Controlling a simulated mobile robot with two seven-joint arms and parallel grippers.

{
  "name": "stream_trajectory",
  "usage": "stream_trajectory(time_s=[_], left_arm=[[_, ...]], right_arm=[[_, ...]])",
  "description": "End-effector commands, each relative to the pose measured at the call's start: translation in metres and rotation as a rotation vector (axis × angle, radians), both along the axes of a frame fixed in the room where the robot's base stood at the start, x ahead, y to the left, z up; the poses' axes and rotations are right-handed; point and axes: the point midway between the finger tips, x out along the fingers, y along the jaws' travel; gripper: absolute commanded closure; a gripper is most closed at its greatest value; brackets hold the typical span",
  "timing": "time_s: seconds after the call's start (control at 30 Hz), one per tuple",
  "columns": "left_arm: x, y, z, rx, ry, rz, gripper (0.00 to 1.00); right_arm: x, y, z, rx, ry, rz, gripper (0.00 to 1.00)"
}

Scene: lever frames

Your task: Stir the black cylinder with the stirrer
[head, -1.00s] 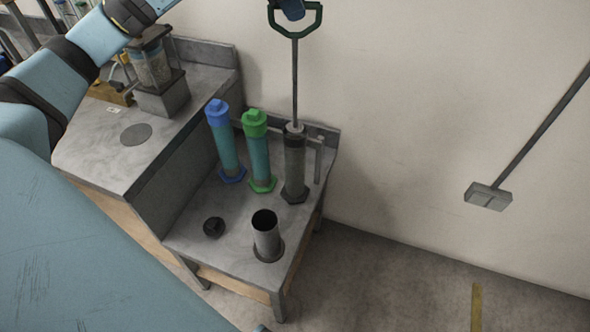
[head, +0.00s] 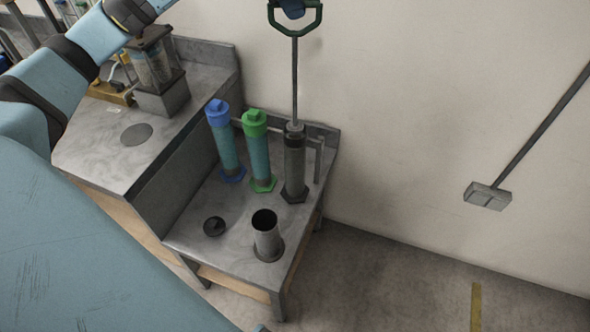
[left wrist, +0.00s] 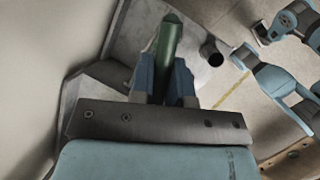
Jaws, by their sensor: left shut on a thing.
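The stirrer (head: 295,80) is a thin grey rod with a dark green loop handle. It stands upright above the black cylinder (head: 295,170), and its rod runs down into the cylinder's top. The stirrer's lower end is hidden inside. My left gripper (head: 291,9) is at the handle, at the top edge of the head view. In the left wrist view its two fingers are shut on the green handle (left wrist: 168,50). Parts of my right arm show at the right of the left wrist view, but its jaws cannot be made out.
A blue-capped cylinder (head: 225,145) and a green-capped cylinder (head: 258,150) stand left of the black one. An open grey tube (head: 266,235) and a small black disc (head: 214,227) are in front on the bench (head: 200,262). The wall is close behind.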

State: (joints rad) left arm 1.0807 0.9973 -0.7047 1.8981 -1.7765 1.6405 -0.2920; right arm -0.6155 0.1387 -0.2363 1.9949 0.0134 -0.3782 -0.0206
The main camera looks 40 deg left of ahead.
Motion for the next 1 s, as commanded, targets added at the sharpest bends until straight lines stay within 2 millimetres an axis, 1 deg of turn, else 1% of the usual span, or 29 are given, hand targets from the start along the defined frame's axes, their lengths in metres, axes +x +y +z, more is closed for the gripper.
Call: stream_trajectory(time_s=[0.2, 0.5, 1.0], left_arm=[[0.0, 0.0, 0.003, 0.0, -0.001, 0.0, 1.0], [0.0, 0.0, 0.021, 0.0, 0.0, 0.0, 1.0], [0.0, 0.0, 0.02, 0.0, 0.0, 0.0, 1.0]], right_arm=[[0.0, 0.0, 0.001, -0.001, 0.002, -0.001, 0.01], [-0.001, -0.002, 0.009, -0.004, 0.008, -0.002, 0.01], [0.001, -0.001, 0.015, -0.001, -0.004, -0.002, 0.01]])
